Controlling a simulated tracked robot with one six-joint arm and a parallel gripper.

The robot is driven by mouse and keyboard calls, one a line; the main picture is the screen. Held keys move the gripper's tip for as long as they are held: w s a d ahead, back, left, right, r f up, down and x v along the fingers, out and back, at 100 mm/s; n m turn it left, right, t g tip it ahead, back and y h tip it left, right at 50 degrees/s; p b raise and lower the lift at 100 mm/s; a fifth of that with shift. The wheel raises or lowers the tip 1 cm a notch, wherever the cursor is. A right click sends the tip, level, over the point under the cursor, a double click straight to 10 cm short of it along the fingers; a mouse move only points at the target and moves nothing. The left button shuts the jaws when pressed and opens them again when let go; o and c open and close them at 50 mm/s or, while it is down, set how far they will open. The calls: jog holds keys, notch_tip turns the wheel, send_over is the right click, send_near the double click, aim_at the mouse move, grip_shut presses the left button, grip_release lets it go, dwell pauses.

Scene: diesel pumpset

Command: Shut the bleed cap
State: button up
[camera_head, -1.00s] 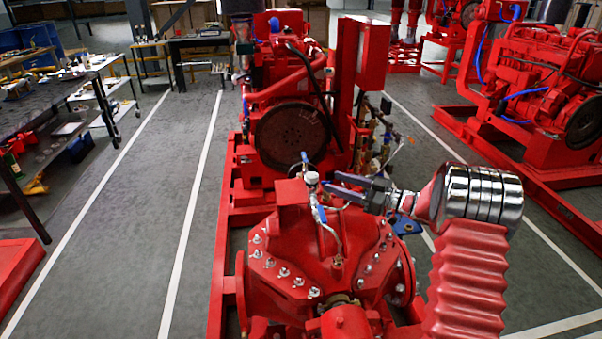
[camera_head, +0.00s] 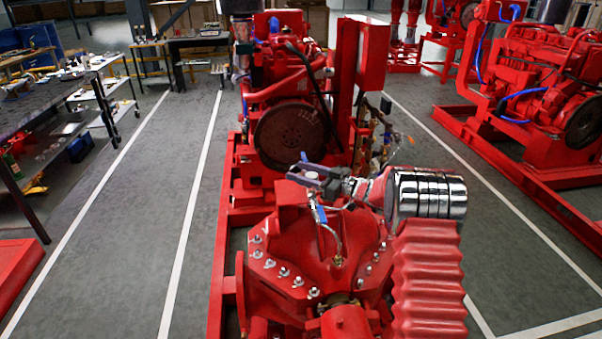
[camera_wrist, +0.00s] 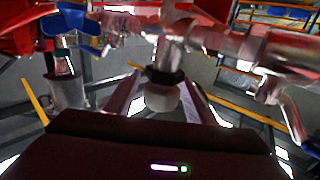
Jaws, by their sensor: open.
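The red pump casing (camera_head: 300,240) stands in the lower middle of the head view, with a thin silver pipe (camera_head: 337,240) and a small blue lever (camera_head: 320,214) on top. My gripper (camera_head: 299,174) is open above the casing, reaching in from the right. It covers the spot of the small silver fitting in the head view. In the wrist view, a pale round cap (camera_wrist: 162,97) under a dark collar sits between my two fingers, with gaps visible on both sides. I take it for the bleed cap; contact cannot be told.
Silver pipework (camera_wrist: 270,60) crosses close to the fingers in the wrist view. A pale cylindrical part (camera_wrist: 68,92) hangs at its left. In the head view, the red engine (camera_head: 290,120) stands behind the pump, and the floor left of it is clear.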

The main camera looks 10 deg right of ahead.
jog(key=shift+w, duration=0.1)
jog(key=shift+c, duration=0.3)
jog(key=c, duration=1)
jog(key=shift+t, duration=0.3)
jog(key=shift+w+d+r+m+t+h, duration=0.1)
jog(key=shift+w+d+m+t+h, duration=0.1)
jog(key=shift+m+t+h, duration=0.55)
jog(key=o, duration=1.1)
jog(key=shift+a, duration=0.1)
jog(key=shift+c, duration=0.2)
